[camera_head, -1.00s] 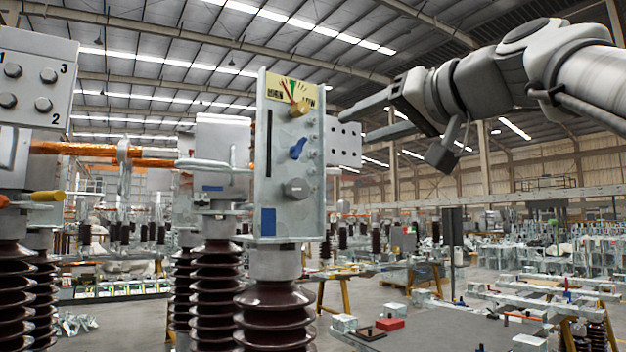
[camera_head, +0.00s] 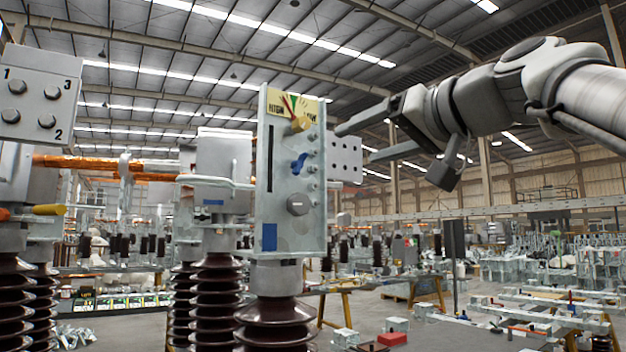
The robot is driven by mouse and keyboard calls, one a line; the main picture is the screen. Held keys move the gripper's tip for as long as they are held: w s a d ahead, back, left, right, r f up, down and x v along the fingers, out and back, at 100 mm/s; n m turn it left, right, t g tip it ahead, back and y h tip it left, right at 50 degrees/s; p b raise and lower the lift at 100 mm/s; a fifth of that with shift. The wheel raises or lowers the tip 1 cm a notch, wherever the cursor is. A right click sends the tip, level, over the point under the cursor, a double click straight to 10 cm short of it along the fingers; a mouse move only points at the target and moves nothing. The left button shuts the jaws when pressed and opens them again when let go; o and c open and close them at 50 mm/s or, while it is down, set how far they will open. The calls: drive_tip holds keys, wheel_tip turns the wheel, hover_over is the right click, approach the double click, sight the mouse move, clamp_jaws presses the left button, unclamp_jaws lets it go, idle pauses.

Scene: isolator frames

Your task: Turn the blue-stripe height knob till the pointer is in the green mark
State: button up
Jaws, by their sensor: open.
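A pale upright panel (camera_head: 265,205) stands at the centre, on a brown ribbed insulator. At its top is a yellow dial plate (camera_head: 275,110) with lettering at both sides, a green mark (camera_head: 293,101) and a thin red pointer (camera_head: 286,102). The pointer appears just left of the green. Below are a gold knob (camera_head: 300,124), a blue knob (camera_head: 299,163) and a grey round knob (camera_head: 297,204). I cannot make out a blue stripe on any knob. My gripper (camera_head: 354,145) is open and empty, right of the panel, its fingers pointing left towards it, apparently touching no knob.
A white plate with dark holes (camera_head: 345,155) stands behind the panel, near my fingertips in the picture. A grey box numbered 1, 2, 3 (camera_head: 38,95) is at the far left. More ribbed insulators (camera_head: 218,300) stand left of the panel. Worktables with parts fill the right background.

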drive_tip(key=p, duration=0.1)
drive_tip(key=r+n+p, duration=0.1)
drive_tip(key=p, duration=0.1)
drive_tip(key=shift+w+a+r+g, duration=0.15)
drive_tip(key=shift+w+g, duration=0.15)
drive_tip(key=n+g+h+p, duration=0.3)
drive_tip(key=n+p, duration=0.2)
drive_tip(key=p, duration=0.9)
approach(303, 202)
drive_tip(key=x, duration=0.9)
drive_tip(key=shift+w+a, duration=0.2)
drive_tip(key=shift+a, duration=0.05)
drive_tip(key=shift+c, duration=0.2)
clamp_jaws()
drive_tip(key=shift+f+m, duration=0.2)
drive_tip(key=shift+m, duration=0.2)
